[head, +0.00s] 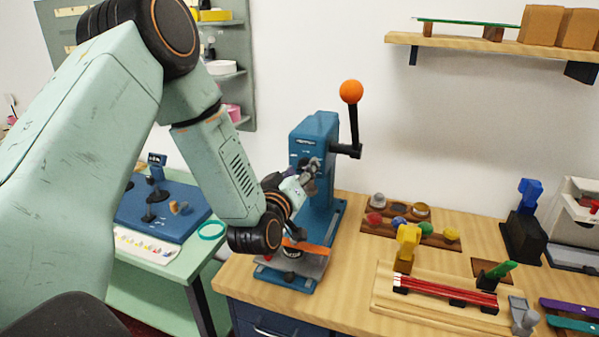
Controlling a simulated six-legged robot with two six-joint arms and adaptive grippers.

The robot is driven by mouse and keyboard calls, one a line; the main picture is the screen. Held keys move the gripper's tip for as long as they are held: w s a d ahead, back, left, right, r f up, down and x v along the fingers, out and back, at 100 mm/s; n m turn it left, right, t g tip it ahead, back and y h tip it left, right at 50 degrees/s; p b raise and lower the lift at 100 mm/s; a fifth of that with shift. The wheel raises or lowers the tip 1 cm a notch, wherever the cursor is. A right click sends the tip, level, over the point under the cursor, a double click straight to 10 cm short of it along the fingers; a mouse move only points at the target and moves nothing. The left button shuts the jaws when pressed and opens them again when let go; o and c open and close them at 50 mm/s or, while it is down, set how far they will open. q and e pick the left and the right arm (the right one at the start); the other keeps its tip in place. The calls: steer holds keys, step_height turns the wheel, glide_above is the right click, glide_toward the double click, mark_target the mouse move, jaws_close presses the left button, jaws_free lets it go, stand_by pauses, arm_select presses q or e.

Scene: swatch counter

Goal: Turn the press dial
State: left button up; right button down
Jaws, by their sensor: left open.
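The blue press (320,130) stands at the left end of the wooden counter. Its black lever (354,125) rises on the right side and ends in an orange ball (351,91). My left arm comes in from the left, and my left gripper (311,170) is open at the front of the press, below its head. The gripper and wrist cover this part, so I cannot make out the dial or tell whether the fingers touch it. An orange strip (312,247) lies at the press base (306,270), partly behind my wrist. My right gripper is out of view.
A wooden tray (440,240) with coloured pieces and a wooden board (385,296) with red rods and a yellow tool (408,240) lie right of the press. A shelf (460,43) hangs above. A green table (150,275) stands left.

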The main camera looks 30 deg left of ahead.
arm_select(q)
steer(key=shift+s, duration=0.15)
steer(key=v, duration=1.1)
steer(key=shift+s, duration=0.35)
steer(key=shift+f, duration=0.1)
steer(key=s+d+f+m+g+h+b, duration=0.1)
steer(key=s+d+f+g, duration=0.1)
steer(key=f, duration=0.5)
steer(key=s+d+f+m+g+h+b, duration=0.1)
steer(key=s+d+f+m+g+h, duration=0.1)
steer(key=f, duration=0.5)
steer(key=s+d+f+m+g+h+b, duration=0.1)
steer(key=s+d+f+g, duration=0.2)
steer(key=f, duration=0.4)
steer(key=shift+g+h, duration=0.4)
steer(key=shift+g, duration=0.4)
steer(key=s+d+f+m+g+b, duration=0.1)
steer(key=s+f+m+g+b, duration=0.1)
steer(key=s+f, duration=0.8)
steer(key=s+d+f+m+g+b, duration=0.2)
steer(key=s+f+g+b, duration=0.3)
steer(key=s+f, duration=0.5)
steer(key=shift+s+d+g, duration=0.25)
steer(key=shift+s+g, duration=0.45)
steer(key=shift+g, duration=0.2)
